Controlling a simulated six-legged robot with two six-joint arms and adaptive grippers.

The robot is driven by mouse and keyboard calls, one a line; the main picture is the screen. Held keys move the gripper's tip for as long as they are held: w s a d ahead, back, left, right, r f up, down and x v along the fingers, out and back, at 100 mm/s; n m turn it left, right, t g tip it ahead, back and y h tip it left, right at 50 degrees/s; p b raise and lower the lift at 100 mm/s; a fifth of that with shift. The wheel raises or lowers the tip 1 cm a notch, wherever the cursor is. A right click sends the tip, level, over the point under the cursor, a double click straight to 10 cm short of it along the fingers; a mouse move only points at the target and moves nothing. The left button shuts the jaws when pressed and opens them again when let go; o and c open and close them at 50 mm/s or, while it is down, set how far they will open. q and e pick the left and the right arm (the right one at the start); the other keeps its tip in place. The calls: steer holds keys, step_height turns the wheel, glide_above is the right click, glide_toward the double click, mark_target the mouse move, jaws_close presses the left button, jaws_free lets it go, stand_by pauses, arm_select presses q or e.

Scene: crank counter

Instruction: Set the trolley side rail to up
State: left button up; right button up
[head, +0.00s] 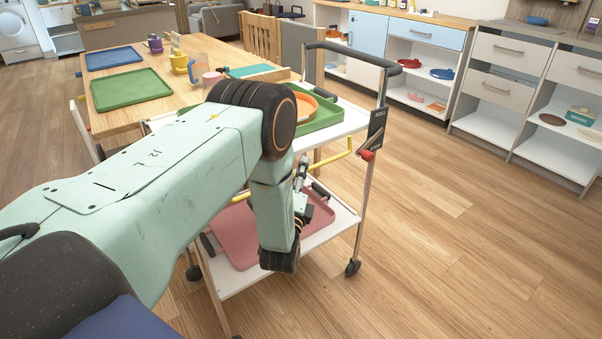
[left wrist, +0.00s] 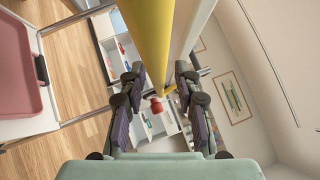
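The trolley (head: 345,124) stands ahead of me with its yellow side rail (head: 336,157) running along its near side, below the top shelf's edge. A red knob (head: 367,155) sits on the far post under a black plate. My left arm hides the middle of the rail. My left gripper (head: 303,196) is beside the trolley, partly hidden by my forearm. In the left wrist view, its fingers (left wrist: 158,78) are apart, and the yellow rail (left wrist: 149,40) runs lengthwise in the gap between them. I cannot tell whether they touch it. The red knob (left wrist: 156,105) shows beyond. My right gripper is not in view.
A green tray (head: 328,119) with an orange dish is on the top shelf; a pink tray (head: 236,233) is on the lower one. The wooden table (head: 178,112) with trays and mugs adjoins at the left. The floor (head: 450,235) right of the trolley is clear.

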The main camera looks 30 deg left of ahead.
arm_select(q)
jaws_close()
stand_by(0.3)
